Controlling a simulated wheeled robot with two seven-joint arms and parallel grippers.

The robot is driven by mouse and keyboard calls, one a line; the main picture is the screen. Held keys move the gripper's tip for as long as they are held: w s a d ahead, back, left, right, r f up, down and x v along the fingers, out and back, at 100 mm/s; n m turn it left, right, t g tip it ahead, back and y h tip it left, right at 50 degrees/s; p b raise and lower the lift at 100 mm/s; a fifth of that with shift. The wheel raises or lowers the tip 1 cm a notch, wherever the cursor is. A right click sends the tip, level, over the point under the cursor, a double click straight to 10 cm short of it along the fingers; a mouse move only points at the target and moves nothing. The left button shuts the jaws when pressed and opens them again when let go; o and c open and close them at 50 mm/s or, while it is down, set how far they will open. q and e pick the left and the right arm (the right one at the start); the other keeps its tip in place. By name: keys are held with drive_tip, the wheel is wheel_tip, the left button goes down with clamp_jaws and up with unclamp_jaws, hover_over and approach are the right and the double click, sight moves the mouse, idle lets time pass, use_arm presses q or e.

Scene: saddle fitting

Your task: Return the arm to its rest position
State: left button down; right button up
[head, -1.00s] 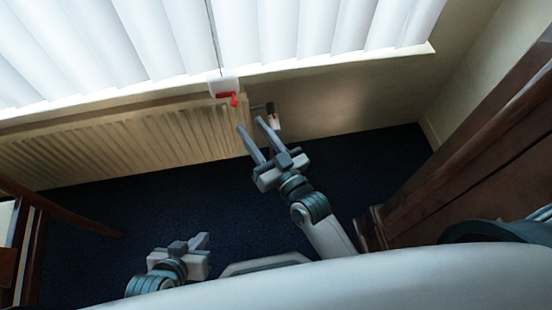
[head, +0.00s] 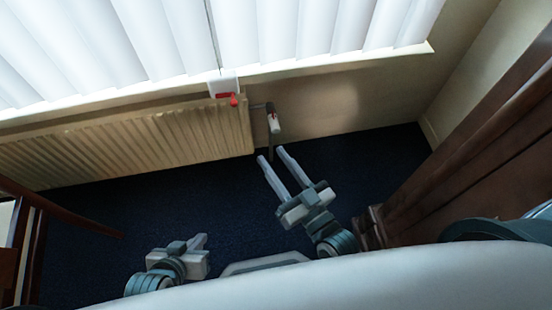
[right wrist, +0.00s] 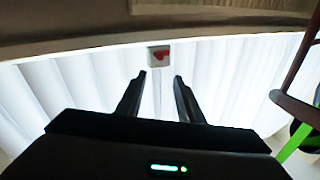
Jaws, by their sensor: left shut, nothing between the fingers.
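My right gripper (head: 272,154) is open and empty, in front of the radiator's right end and apart from it. Its two fingers also show in the right wrist view (right wrist: 159,77), with nothing between them. My left gripper (head: 202,242) is shut and empty, low over the floor at the bottom left of the head view. A white box with a red part (head: 223,86) sits at the window sill, and it also shows in the right wrist view (right wrist: 159,57).
A cream radiator (head: 130,144) runs along the wall under white vertical blinds (head: 130,40). Dark wooden furniture (head: 470,160) stands close on the right, and a wooden frame (head: 60,207) on the left. The dark blue carpet (head: 130,215) between them is clear.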

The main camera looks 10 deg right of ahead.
use_arm(q)
drive_tip(key=shift+s+f, duration=0.1)
drive_tip(key=shift+s, duration=0.05)
